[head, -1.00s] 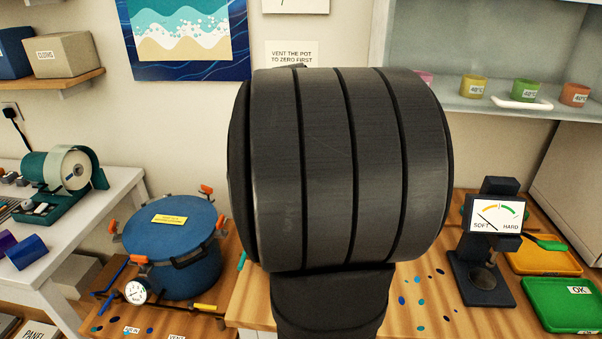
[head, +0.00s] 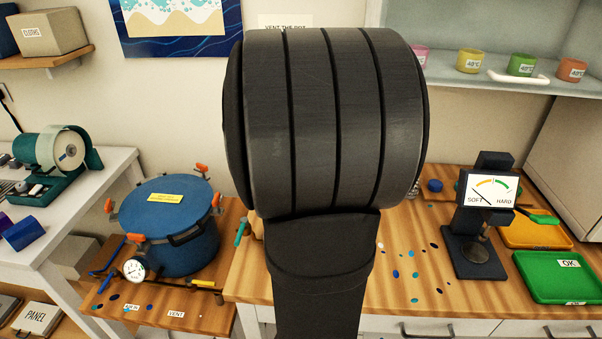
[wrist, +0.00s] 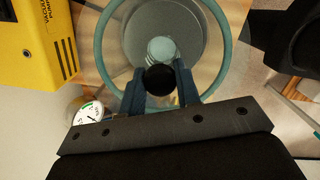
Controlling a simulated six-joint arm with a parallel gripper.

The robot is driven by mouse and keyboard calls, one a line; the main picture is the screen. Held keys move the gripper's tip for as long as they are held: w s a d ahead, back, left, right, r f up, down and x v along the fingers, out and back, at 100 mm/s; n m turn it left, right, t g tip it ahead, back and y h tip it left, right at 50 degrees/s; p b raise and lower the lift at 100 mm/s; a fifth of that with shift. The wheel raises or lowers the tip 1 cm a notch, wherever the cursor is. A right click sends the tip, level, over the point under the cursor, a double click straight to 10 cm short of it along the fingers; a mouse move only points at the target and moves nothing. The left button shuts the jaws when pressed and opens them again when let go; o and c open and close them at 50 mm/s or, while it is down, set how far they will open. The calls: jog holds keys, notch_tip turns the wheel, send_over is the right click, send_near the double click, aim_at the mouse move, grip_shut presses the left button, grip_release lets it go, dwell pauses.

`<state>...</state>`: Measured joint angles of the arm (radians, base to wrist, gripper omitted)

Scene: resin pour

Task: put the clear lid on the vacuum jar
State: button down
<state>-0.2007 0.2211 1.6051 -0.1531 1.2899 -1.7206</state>
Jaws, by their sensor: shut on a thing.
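My gripper (wrist: 160,78) is shut on the black knob (wrist: 159,81) of the clear lid, with one blue finger on each side. A teal-edged clear round (wrist: 103,45) spreads around and beyond the fingers. I cannot tell whether this edge is the lid's or the vacuum jar's rim. Through it I see a grey disc (wrist: 190,35) and a pale, small round shape (wrist: 161,48) just beyond the knob. Whether lid and jar touch is not clear. In the head view my arm hides the gripper, lid and jar.
The yellow vacuum pump (wrist: 32,40) is close at the left in the wrist view, with a dial gauge (wrist: 88,115) below it. A blue pot (head: 170,225) stands left of my arm. A hardness tester (head: 480,235) and green tray (head: 560,278) stand right.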

jog(key=shift+f, duration=0.55)
jog(key=c, duration=1)
grip_release()
jog(key=shift+r, duration=4.05)
jog(key=shift+f, duration=0.1)
notch_tip(320, 180, down, 8)
jog(key=shift+r, duration=0.3)
